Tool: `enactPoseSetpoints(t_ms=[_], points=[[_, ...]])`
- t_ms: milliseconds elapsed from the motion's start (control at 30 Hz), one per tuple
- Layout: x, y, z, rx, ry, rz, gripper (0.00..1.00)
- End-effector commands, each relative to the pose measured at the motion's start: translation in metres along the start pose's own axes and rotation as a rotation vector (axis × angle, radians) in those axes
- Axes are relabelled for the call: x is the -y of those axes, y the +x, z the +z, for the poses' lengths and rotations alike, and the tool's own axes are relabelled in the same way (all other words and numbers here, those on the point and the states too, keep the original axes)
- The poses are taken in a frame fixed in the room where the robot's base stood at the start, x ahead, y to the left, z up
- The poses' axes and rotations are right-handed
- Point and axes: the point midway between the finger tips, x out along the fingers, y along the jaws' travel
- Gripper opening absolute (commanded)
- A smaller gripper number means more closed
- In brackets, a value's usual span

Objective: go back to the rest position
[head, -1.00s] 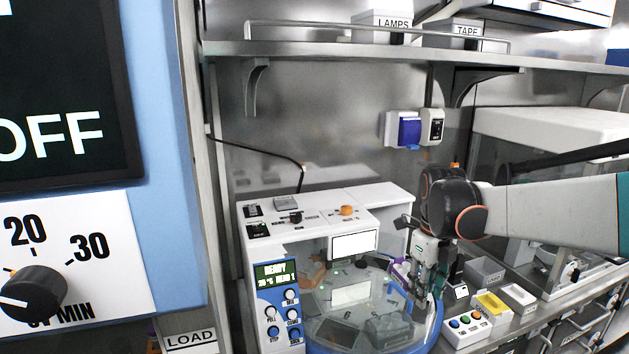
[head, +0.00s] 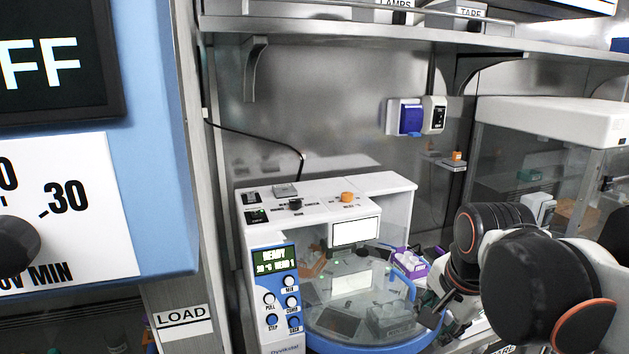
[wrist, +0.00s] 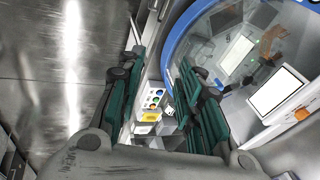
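My gripper (wrist: 160,75) shows in the wrist view with its two green-padded fingers apart and nothing between them.
A purple rack (head: 409,262) with pale tubes stands behind the machine, close to my arm. A shelf (head: 350,30) runs above. A glass-sided white cabinet (head: 550,120) is at right. A button box (wrist: 153,98) sits on the bench beyond my fingers. A large blue-framed panel (head: 160,130) is at left.

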Motion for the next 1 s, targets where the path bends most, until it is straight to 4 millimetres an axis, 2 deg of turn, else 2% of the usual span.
enactPoseSetpoints(t_ms=[33, 300, 500, 700, 1000], points=[[-0.013, 0.003, 0.009, -0.011, -0.106, -0.023, 0.33], [-0.062, 0.015, 0.042, -0.116, -0.727, -0.125, 0.33], [-0.083, 0.025, 0.056, -0.191, -1.026, -0.154, 0.33], [-0.088, 0.028, 0.059, -0.216, -1.117, -0.159, 0.33], [-0.087, 0.027, 0.059, -0.215, -1.116, -0.158, 0.33]])
